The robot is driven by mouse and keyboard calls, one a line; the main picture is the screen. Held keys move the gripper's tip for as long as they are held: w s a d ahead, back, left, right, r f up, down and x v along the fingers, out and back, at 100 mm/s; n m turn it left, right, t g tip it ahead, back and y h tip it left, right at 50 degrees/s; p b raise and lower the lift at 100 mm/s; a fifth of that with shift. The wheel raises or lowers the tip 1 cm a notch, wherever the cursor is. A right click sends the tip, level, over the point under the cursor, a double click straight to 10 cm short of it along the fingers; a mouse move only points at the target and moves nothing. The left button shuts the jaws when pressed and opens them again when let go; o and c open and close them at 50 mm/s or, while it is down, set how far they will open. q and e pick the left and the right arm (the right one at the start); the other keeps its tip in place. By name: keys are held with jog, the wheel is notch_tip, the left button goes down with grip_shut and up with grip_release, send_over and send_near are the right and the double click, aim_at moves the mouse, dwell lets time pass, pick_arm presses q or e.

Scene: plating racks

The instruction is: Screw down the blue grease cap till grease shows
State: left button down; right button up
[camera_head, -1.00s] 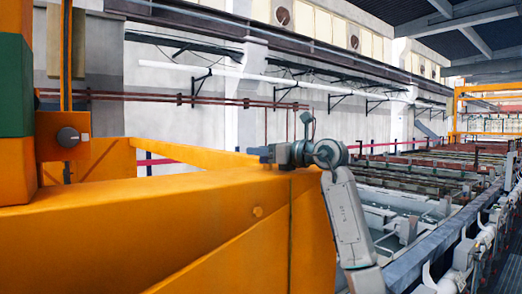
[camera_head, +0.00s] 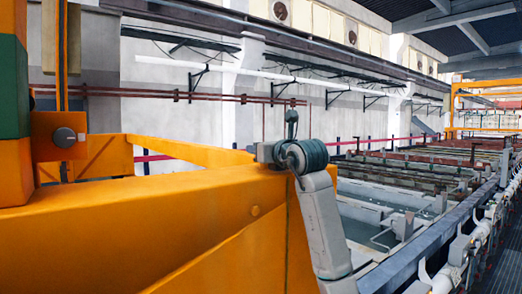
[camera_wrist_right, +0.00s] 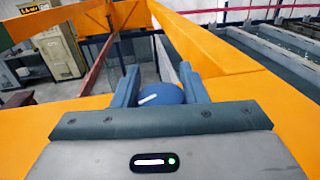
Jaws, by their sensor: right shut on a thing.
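The blue grease cap (camera_wrist_right: 160,94) sits between the two fingers of my right gripper (camera_wrist_right: 158,82) in the right wrist view. It is round, with a short white mark on its face. The fingers are shut on it, one at each side. The orange beam (camera_wrist_right: 245,90) lies around and beneath the gripper. In the head view my right wrist is at the right end of the orange beam (camera_head: 150,220), and the cap and fingertips cannot be made out. No grease is visible. My left gripper is not in view.
An orange post with a green band (camera_head: 15,100) stands at the left. A row of tanks (camera_head: 410,180) runs off to the right behind a grey rail (camera_head: 425,250).

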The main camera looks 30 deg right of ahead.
jog(key=o, duration=1)
jog(key=shift+s, duration=0.1)
jog(key=shift+s+f+b, duration=0.1)
jog(key=shift+s+b, duration=0.15)
jog(key=shift+b, duration=0.1)
jog(key=s+b, duration=0.2)
jog(key=s, duration=0.2)
jog(key=s+b, duration=0.3)
jog(key=s, duration=0.2)
jog(key=shift+a, duration=0.2)
jog(key=shift+s+a, duration=0.1)
jog(key=shift+s, duration=0.5)
